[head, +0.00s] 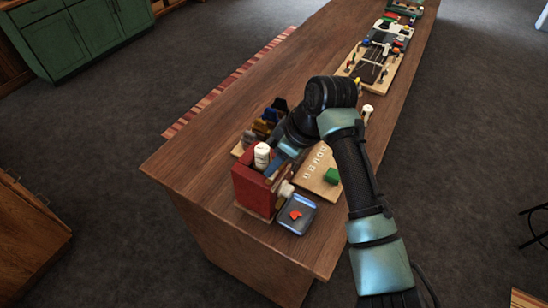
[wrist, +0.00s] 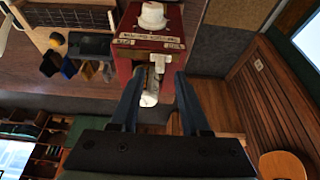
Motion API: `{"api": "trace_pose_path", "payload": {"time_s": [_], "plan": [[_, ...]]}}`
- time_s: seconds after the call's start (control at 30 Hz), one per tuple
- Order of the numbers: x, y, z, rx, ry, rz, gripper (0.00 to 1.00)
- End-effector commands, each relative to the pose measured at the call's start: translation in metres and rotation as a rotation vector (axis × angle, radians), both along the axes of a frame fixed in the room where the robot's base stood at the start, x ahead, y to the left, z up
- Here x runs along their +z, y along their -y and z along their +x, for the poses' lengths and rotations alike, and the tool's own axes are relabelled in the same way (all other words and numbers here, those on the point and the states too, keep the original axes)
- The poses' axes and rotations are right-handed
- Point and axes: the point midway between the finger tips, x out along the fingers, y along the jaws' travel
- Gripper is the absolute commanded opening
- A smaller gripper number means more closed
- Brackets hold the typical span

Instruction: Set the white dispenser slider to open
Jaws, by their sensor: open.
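The red dispenser (head: 252,186) stands at the near end of the wooden counter, with a white cylinder (head: 262,155) on top and a white knob (head: 286,189) low on its right side. In the wrist view the dispenser (wrist: 124,66) has a pale label strip (wrist: 150,42), its lettering too small to read surely. A white slider-like part (wrist: 158,64) shows below the strip, between the fingertips; its setting cannot be told. My gripper (wrist: 157,84) is open around this part, and contact is unclear. In the head view my gripper (head: 280,163) is at the dispenser's right side, partly hidden by my arm.
A blue-grey tray (head: 287,221) with a red piece (head: 296,214) sits right of the dispenser. Dark, blue and yellow items (head: 266,125) stand left of my arm. The counter's near left corner is clear.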

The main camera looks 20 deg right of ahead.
Motion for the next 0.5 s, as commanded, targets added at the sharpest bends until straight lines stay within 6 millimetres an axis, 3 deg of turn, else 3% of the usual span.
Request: {"api": "trace_pose_path", "payload": {"time_s": [0.2, 0.5], "plan": [[-0.016, -0.004, 0.005, 0.001, 0.000, 0.000, 0.46], [-0.018, -0.005, 0.006, 0.001, 0.002, 0.000, 0.44]]}}
